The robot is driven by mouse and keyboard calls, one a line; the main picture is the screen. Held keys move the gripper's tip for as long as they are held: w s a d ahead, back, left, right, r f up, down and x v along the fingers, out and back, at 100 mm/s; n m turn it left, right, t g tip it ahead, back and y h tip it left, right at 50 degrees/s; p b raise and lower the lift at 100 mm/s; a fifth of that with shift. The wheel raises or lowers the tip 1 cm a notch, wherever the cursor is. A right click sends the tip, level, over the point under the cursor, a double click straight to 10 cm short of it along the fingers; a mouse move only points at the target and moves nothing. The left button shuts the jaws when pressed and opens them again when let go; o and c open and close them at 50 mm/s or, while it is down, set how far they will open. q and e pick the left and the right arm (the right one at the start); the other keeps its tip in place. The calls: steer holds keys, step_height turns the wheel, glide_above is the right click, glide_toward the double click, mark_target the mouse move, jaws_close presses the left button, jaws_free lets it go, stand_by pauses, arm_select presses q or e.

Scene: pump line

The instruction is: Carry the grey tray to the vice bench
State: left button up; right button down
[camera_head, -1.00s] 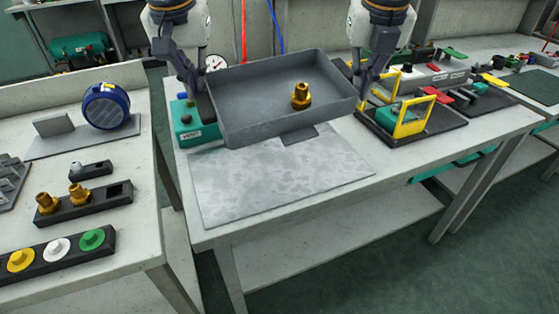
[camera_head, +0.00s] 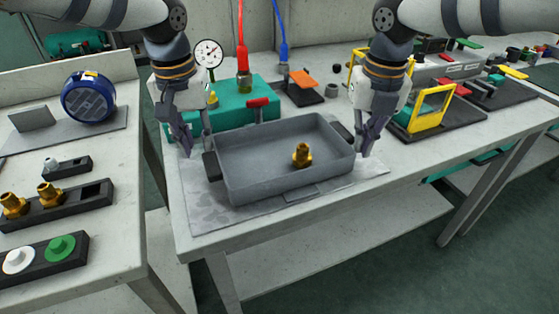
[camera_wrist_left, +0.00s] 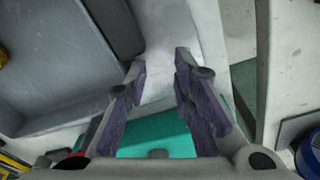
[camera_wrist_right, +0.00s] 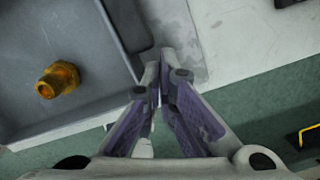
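The grey tray (camera_head: 278,187) sits level on the mottled mat (camera_head: 210,215) on the middle bench (camera_head: 420,185). A brass fitting (camera_head: 301,154) stands inside it; it also shows in the right wrist view (camera_wrist_right: 58,79). The tray has dark handles, left (camera_head: 211,166) and right (camera_head: 342,132). My left gripper (camera_head: 187,152) is open and empty, just left of the left handle; the left wrist view (camera_wrist_left: 160,65) shows a clear gap between its fingers. My right gripper (camera_head: 368,153) is beside the right handle; its fingertips (camera_wrist_right: 159,65) nearly meet with nothing between them. I cannot make out a vice.
A teal unit (camera_head: 232,107) with a gauge (camera_head: 208,54) and red and blue hoses stands behind the tray. A yellow-framed fixture (camera_head: 430,108) is to the right. The left bench (camera_head: 112,235) holds a blue round device (camera_head: 88,97) and fitting racks, across a gap.

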steer(key=c, duration=1.8)
jaws_free()
steer(key=shift+d, duration=0.1)
